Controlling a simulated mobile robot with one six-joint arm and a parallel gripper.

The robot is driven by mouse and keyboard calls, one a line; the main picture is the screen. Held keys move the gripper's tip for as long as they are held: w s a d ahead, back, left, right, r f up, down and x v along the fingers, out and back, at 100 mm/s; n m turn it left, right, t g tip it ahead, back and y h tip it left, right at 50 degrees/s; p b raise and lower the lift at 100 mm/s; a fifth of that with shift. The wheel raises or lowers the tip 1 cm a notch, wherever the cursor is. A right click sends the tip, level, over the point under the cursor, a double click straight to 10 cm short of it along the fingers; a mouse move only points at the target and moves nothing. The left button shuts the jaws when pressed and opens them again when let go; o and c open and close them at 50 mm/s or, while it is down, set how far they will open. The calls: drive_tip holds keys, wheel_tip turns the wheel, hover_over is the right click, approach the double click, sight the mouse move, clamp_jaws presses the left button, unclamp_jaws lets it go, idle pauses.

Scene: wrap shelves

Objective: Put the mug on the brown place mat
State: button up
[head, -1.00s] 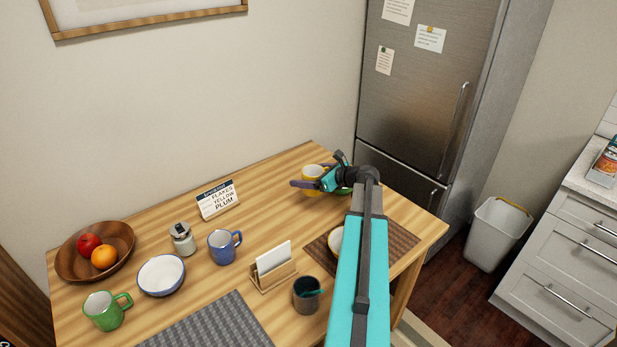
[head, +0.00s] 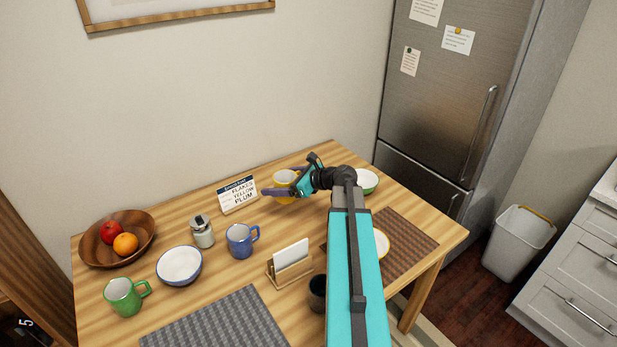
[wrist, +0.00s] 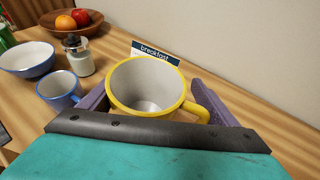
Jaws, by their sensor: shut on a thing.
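My gripper (head: 288,184) is shut on a yellow mug (head: 284,180) near the back edge of the table. In the wrist view the mug (wrist: 146,86) is upright and looks empty, between the purple fingers, with its handle to the right. I cannot tell how far it is above the table. The brown place mat (head: 412,246) lies at the table's right end, partly behind my arm. A yellow-rimmed bowl (head: 382,243) sits on it, partly hidden. A blue mug (head: 240,240) and a green mug (head: 124,297) stand to the left.
A breakfast card (head: 238,195) reading "FLAKES YELLOW PLUM" stands just left of my gripper. A green bowl (head: 368,181) is behind my arm. A napkin holder (head: 290,268), dark cup (head: 317,293), jar (head: 203,232), blue-rimmed bowl (head: 180,265), fruit bowl (head: 92,250) and grey mat (head: 215,325) fill the rest.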

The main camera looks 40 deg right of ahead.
drive_tip(key=a+r+n+g+y, duration=0.1)
drive_tip(key=a+n+g+y, duration=0.1)
drive_tip(key=a, duration=1.5)
drive_tip(key=s+a+r+n+g+y, duration=0.1)
drive_tip(key=a+n+y, duration=0.3)
drive_tip(key=a, duration=1.3)
drive_tip(key=shift+a+r+g, duration=0.15)
drive_tip(key=shift+r+g, duration=0.3)
drive_tip(key=shift+g, duration=0.35)
